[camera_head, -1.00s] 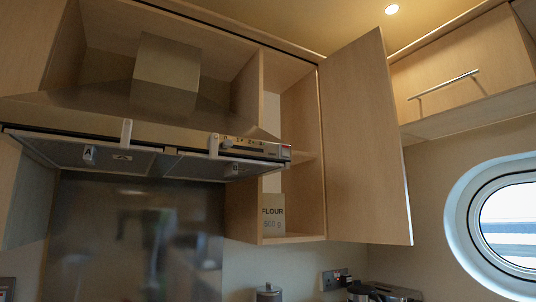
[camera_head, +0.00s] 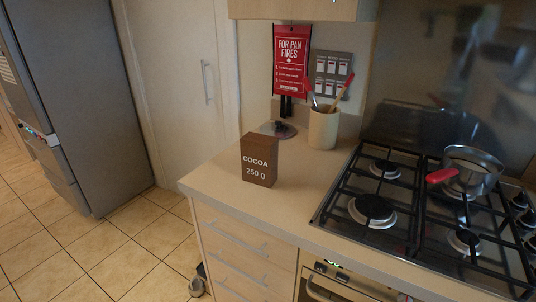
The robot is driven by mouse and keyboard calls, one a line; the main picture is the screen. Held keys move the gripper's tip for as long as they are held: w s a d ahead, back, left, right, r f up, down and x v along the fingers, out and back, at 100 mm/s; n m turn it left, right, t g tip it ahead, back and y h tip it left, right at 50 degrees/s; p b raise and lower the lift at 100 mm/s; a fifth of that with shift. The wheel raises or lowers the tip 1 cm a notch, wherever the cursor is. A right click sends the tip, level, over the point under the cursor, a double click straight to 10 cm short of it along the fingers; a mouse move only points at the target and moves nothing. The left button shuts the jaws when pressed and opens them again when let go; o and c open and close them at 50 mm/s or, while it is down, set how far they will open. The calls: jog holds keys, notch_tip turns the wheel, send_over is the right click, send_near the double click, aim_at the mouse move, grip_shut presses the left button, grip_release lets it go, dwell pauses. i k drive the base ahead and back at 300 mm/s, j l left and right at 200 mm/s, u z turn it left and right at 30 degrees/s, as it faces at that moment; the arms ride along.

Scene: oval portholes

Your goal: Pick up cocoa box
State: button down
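The cocoa box (camera_head: 259,160) is a brown upright box marked "COCOA 250 g". It stands on the beige worktop (camera_head: 225,178) near its left end, left of the gas hob. Its front and a side face show, and nothing covers it. My gripper is not in the head view.
A utensil pot (camera_head: 323,128) stands behind the box to the right. The gas hob (camera_head: 372,210) carries a pan (camera_head: 470,172) with a red handle. A red pan-fire sign (camera_head: 291,62) is behind. A grey fridge (camera_head: 82,100) stands at left.

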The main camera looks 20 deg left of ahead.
aim_at(259, 152)
jog(key=u, duration=0.75)
jog(key=i+u, duration=0.35)
jog(key=i+l+u, duration=0.2)
jog(key=u, duration=0.15)
jog(key=i+l+u, duration=0.35)
jog(key=j, duration=0.1)
